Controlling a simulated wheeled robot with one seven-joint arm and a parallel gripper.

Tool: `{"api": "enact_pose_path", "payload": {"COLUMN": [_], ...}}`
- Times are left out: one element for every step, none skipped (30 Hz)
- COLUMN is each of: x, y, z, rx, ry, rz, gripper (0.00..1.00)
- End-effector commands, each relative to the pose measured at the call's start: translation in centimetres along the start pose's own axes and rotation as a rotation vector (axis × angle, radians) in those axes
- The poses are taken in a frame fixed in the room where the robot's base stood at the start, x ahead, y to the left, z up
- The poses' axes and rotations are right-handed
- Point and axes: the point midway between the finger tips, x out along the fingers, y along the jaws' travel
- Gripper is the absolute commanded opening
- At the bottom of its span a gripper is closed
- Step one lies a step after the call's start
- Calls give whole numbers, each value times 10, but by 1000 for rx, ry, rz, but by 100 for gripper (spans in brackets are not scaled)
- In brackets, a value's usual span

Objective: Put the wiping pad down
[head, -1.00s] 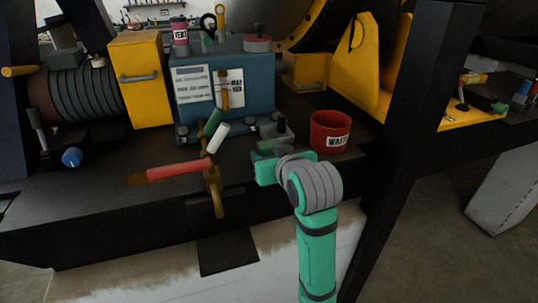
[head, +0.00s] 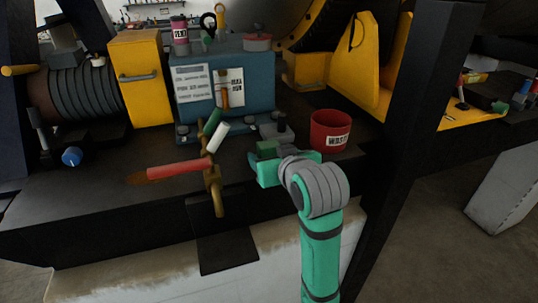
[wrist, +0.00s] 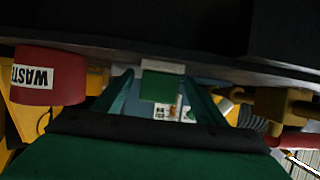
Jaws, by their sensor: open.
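The wiping pad shows in the wrist view as a small green block with a pale grey layer (wrist: 161,84). That view is upside down, and the pale side meets the dark deck. In the head view the pad (head: 268,148) is a small green block just beyond my gripper, partly hidden by it. My gripper (head: 274,164) is low over the deck. In the wrist view its two green fingers (wrist: 163,97) are spread, with a gap on each side of the pad.
A red waste tin (head: 330,131) stands close to the right of my gripper. A red-handled lever on a brass valve (head: 212,180) is to the left. A blue box (head: 240,95) with labels stands behind. A black post (head: 412,150) rises at the right.

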Motion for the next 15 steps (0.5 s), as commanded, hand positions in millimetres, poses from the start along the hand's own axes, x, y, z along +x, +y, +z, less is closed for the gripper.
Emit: {"api": "enact_pose_path", "payload": {"x": [-10,-16,-24,-31,-37,-45,-52,-57,-65,-70,-75,-81,-85,-88,-92], "y": [0,0,0,0,0,0,0,0,1,0,0,0,0,0,0], "z": [-1,-1,-1,-1,-1,-1,-1,-1,-1,-1,-1,-1,-1,-1,-1], "rx": [-2,-3,-3,-3,-3,-2,-3,-3,-3,-3,-2,-2,-3,-3,-2], "ry": [3,4,4,5,4,4,4,4,4,4,3,4,3,3,3], "rz": [2,3,2,2,3,2,2,3,3,3,3,3,2,2,2], "gripper": [65,65,65,65,65,65,65,65,65,65,65,65,65,65,65]}}
